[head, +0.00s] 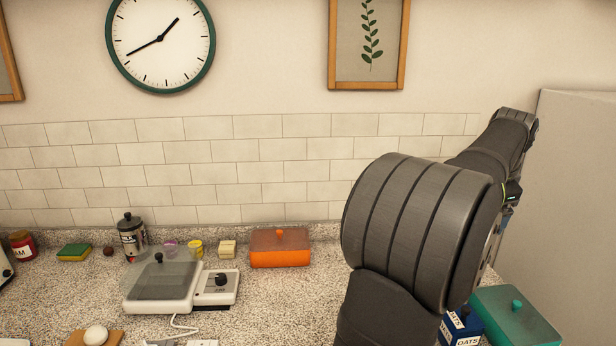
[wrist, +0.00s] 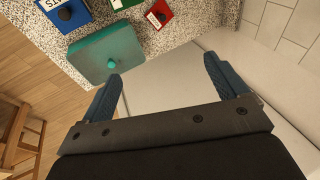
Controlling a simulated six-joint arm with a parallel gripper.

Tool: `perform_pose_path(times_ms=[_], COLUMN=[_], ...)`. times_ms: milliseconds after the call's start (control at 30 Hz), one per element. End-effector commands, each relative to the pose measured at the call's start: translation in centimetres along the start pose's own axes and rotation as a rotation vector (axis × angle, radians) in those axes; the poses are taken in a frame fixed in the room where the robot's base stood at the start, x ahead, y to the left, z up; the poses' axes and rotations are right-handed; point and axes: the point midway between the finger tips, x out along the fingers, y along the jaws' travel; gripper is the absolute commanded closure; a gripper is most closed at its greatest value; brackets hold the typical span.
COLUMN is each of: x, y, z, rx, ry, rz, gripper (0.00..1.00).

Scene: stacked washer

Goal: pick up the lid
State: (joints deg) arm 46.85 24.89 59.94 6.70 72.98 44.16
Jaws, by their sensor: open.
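Several lids are in view, and I cannot tell which one the task names. A teal lid (head: 518,318) with a round knob sits on a teal box at the counter's right end; the wrist view shows this teal lid (wrist: 106,57) too. A clear lid (head: 160,277) with a black knob covers a white appliance. The head view does not show my gripper's fingers clearly.
Blue, green and red containers (wrist: 158,14) with dark knobs stand near the teal box. A white scale-like unit (head: 216,287) with a cord, a dark jar (head: 131,238) and an egg (head: 95,335) are at left. My arm hides part of the right counter.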

Motion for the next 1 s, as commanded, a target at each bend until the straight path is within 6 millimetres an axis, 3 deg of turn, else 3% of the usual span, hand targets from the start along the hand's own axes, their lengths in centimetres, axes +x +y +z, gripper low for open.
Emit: perform_pose_path(times_ms=[167,267,533,700,1000], x=[0.0,1.2,11.6,14.9,20.6], y=[0.0,-0.2,-2.4,-3.0,-1.8], z=[0.0,0.2,2.2,2.9,1.9], rx=[-0.001,-0.028,-0.351,-0.465,-0.469], ry=[0.000,0.005,0.087,0.116,0.116], rz=[0.000,0.017,0.176,0.221,0.225], gripper=[0.09,0.09,0.09,0.09,0.09])
